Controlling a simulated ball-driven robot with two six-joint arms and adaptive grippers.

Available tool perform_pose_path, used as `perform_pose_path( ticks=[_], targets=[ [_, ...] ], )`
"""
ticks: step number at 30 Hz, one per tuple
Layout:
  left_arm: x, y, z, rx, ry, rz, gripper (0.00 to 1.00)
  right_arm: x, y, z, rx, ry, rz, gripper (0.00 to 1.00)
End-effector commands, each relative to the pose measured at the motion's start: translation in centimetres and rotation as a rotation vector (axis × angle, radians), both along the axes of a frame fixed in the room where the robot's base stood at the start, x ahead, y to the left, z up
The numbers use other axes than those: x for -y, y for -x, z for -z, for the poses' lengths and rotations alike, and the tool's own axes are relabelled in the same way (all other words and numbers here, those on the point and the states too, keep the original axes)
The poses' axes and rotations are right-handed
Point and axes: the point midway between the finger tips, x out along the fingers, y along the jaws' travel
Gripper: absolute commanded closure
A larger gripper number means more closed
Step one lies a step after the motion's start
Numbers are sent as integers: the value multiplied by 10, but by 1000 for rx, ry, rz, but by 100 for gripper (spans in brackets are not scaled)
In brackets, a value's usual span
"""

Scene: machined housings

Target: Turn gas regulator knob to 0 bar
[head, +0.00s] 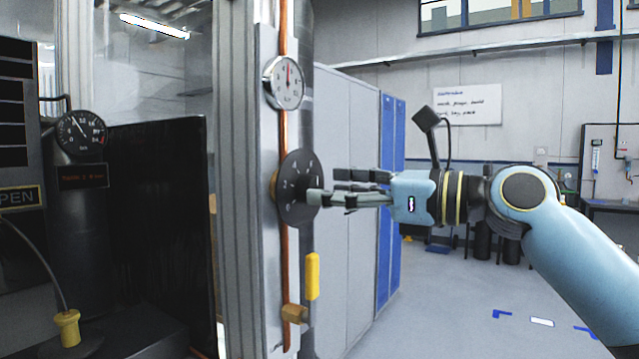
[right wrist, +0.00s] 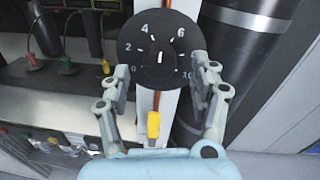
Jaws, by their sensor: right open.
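The regulator knob's black dial disc (head: 297,187) is on the copper pipe at the metal post. In the right wrist view the dial (right wrist: 135,35) shows white numbers from 0 at the left to 10 at the right. The knob (right wrist: 160,66) at its middle has a white mark pointing up, between 4 and 6. A white round gauge (head: 286,82) above has a red needle pointing nearly straight up. My right gripper (head: 322,190) is open in front of the dial; its fingers (right wrist: 162,78) appear on either side of the knob. Contact cannot be told. My left gripper is out of view.
A yellow lever (head: 312,276) hangs on the pipe below the dial. A black gauge (head: 81,132) and dark machine stand at left. Tall grey and blue lockers (head: 390,190) stand behind my gripper. The floor (head: 470,320) at right is mostly clear.

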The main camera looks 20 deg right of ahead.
Motion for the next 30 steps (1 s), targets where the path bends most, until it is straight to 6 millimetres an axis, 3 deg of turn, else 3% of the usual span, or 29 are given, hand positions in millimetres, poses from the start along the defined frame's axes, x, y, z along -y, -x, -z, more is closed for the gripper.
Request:
perform_pose_path(
  ticks=[7,18,30],
  targets=[
    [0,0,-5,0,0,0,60,-17,-19,-1,1,-2,1,38],
    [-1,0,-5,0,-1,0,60,-19,-21,0,1,2,1,39],
    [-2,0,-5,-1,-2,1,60,-19,-21,0,0,1,0,91]
  ],
)
